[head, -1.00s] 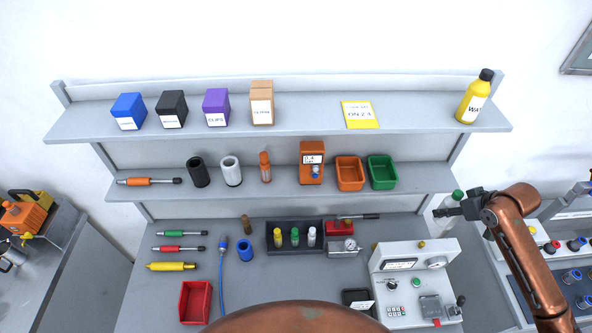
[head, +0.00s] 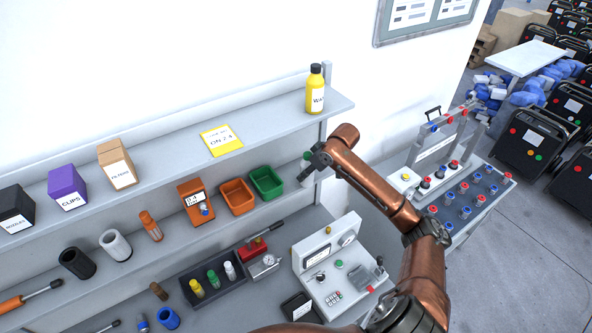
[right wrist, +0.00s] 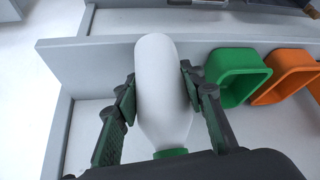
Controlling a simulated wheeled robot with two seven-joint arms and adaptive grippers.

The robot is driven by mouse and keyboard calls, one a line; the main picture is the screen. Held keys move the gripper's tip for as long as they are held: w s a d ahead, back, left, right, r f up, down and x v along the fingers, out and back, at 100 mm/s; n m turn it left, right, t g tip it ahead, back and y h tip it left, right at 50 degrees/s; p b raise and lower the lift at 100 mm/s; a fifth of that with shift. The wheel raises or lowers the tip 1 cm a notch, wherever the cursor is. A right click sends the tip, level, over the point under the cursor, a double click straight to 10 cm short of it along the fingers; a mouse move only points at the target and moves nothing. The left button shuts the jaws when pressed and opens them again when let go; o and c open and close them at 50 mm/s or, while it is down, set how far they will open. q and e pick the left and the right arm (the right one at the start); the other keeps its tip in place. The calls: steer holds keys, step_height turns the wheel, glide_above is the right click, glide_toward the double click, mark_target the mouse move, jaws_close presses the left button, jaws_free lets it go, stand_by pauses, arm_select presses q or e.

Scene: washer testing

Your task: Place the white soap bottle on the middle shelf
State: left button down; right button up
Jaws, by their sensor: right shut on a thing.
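The white soap bottle (right wrist: 163,95) with a green cap fills the middle of the right wrist view. My right gripper (right wrist: 160,88) is shut on it, one finger on each side. In the head view my right gripper (head: 316,163) is at the right end of the shelf unit, right of the green bin; the bottle is mostly hidden there. The middle shelf (head: 120,265) holds several items. Its right end beside the green bin (head: 267,182) shows behind the bottle in the wrist view. I cannot tell whether the bottle touches the shelf. My left gripper is not in view.
An orange bin (head: 237,197) stands left of the green one. The top shelf (head: 270,112) overhangs with a yellow bottle (head: 315,90) at its right end. A grey test box (head: 335,265) stands on the worktop below. The side panel (right wrist: 58,125) bounds the shelf end.

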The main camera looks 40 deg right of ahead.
mark_target(305, 161)
steer(key=w, duration=0.2)
steer(key=w+a, duration=0.1)
steer(key=w, duration=0.2)
steer(key=shift+a+r, duration=0.15)
steer(key=shift+a, duration=0.05)
steer(key=shift+f, duration=0.85)
steer(key=shift+s+d, duration=0.1)
steer(key=shift+d, duration=0.05)
steer(key=o, duration=1.4)
steer(key=shift+f, duration=0.1)
steer(key=shift+o, duration=0.2)
steer(key=b+v, duration=0.2)
steer(key=v, duration=0.4)
steer(key=shift+s, duration=0.15)
steer(key=shift+v, duration=0.75)
